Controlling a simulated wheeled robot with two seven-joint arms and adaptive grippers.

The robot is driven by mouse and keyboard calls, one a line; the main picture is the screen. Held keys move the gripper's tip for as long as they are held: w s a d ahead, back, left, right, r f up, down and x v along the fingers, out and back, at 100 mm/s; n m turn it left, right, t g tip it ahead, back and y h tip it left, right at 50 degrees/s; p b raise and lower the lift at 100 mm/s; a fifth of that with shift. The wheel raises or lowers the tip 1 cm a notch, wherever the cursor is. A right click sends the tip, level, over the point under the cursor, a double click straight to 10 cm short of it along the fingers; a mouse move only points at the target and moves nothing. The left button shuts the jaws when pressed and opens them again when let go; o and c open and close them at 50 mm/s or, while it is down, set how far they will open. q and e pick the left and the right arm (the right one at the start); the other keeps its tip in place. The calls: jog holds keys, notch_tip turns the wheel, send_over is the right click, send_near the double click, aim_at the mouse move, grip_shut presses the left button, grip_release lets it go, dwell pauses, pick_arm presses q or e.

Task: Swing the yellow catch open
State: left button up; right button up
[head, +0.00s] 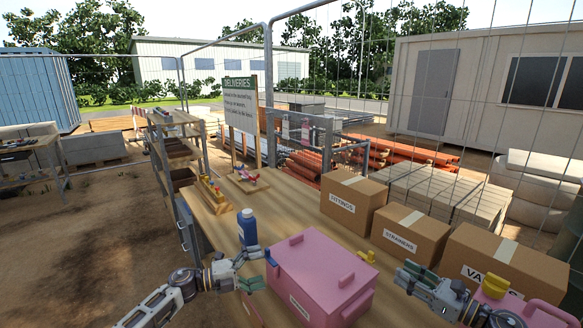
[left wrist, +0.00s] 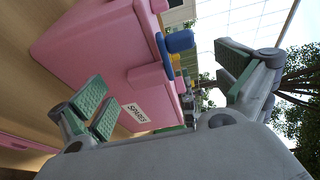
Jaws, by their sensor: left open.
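A pink box (head: 318,275) with a label on its front stands on the wooden bench, lid down. Its label reads SPARES in the left wrist view (left wrist: 138,112). I cannot tell which is the catch. My left gripper (head: 258,270) is open and empty, at the left of the box; its spread fingers frame the left wrist view (left wrist: 165,90). My right gripper (head: 408,276) is right of the box; its opening is unclear.
A blue bottle (head: 247,228) stands behind the box's left corner. Cardboard boxes (head: 352,201) line the bench's right side. Another pink object with a yellow part (head: 494,286) is near my right arm. A deliveries sign (head: 241,108) and wire fencing stand behind.

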pick_arm(q)
jog(key=v, duration=1)
jog(key=shift+s, duration=0.1)
jog(key=shift+s+f, duration=0.1)
